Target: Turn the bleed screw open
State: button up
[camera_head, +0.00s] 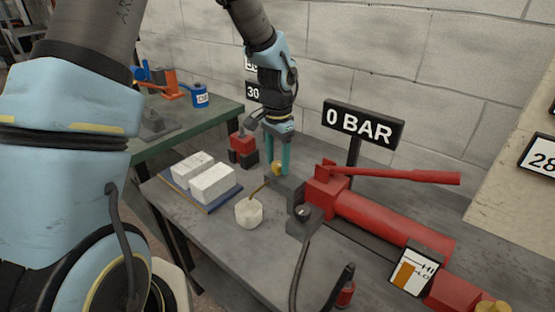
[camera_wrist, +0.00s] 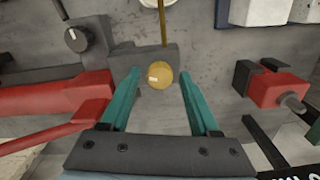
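The bleed screw, a round brass knob (camera_head: 277,168), sits at the grey block (camera_head: 286,188) at the left end of the red pump (camera_head: 375,215). In the wrist view the knob (camera_wrist: 158,75) shows between the tips of my gripper's teal fingers, with a gap on each side. My gripper (camera_head: 278,165) points down over the knob; it also shows in the wrist view (camera_wrist: 159,74). Its fingers are apart and hold nothing. A thin brass tube (camera_head: 259,190) runs from the block toward a white pot (camera_head: 249,213). A sign (camera_head: 362,125) above the pump reads "0 BAR".
A red pump lever (camera_head: 400,174) lies over the pump to the right. A black knob (camera_wrist: 76,40) and a hose (camera_head: 299,262) are close by. A red-and-black block (camera_head: 242,147) stands behind left, and white blocks (camera_head: 212,184) lie on a blue tray. The front left bench is clear.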

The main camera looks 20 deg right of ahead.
aim_at(278, 163)
jog(key=shift+o, duration=0.2)
notch_tip(278, 163, up, 11)
jog(key=b, duration=0.1)
dwell(0.5)
jog(key=shift+f, duration=0.1)
